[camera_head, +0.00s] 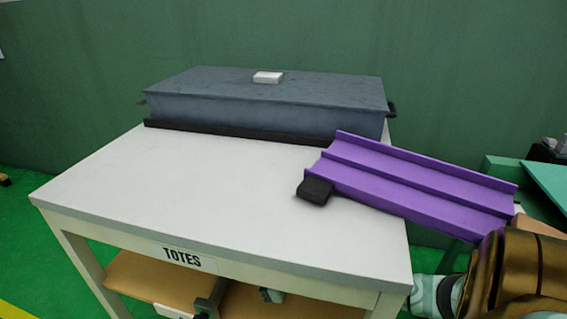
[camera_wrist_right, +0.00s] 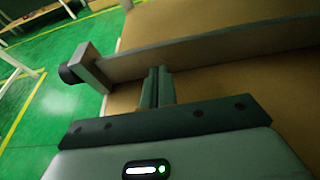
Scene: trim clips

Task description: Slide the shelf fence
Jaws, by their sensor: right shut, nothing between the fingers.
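The shelf fence is a grey-brown bar (camera_wrist_right: 210,45) across the tan lower shelf in the right wrist view. Its left end has a grey bracket (camera_wrist_right: 92,70) with a black knob (camera_wrist_right: 70,73). In the head view the bracket (camera_head: 213,292) shows under the table's front edge; the rest of the bar is hidden by the tabletop. My right gripper (camera_wrist_right: 156,88) is shut and empty, its fingertips close against the bar's near face, right of the bracket. I cannot tell whether they touch. A small teal part, likely its fingertips, shows below the tabletop (camera_head: 271,295). My left gripper is out of view.
The white table (camera_head: 200,205) labelled TOTES (camera_head: 183,257) stands over the tan shelf (camera_head: 137,275). A blue-grey box (camera_head: 250,110) with a white block (camera_head: 268,77) lies at the back. A purple channel (camera_head: 420,185) and black block (camera_head: 315,190) are at the right.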

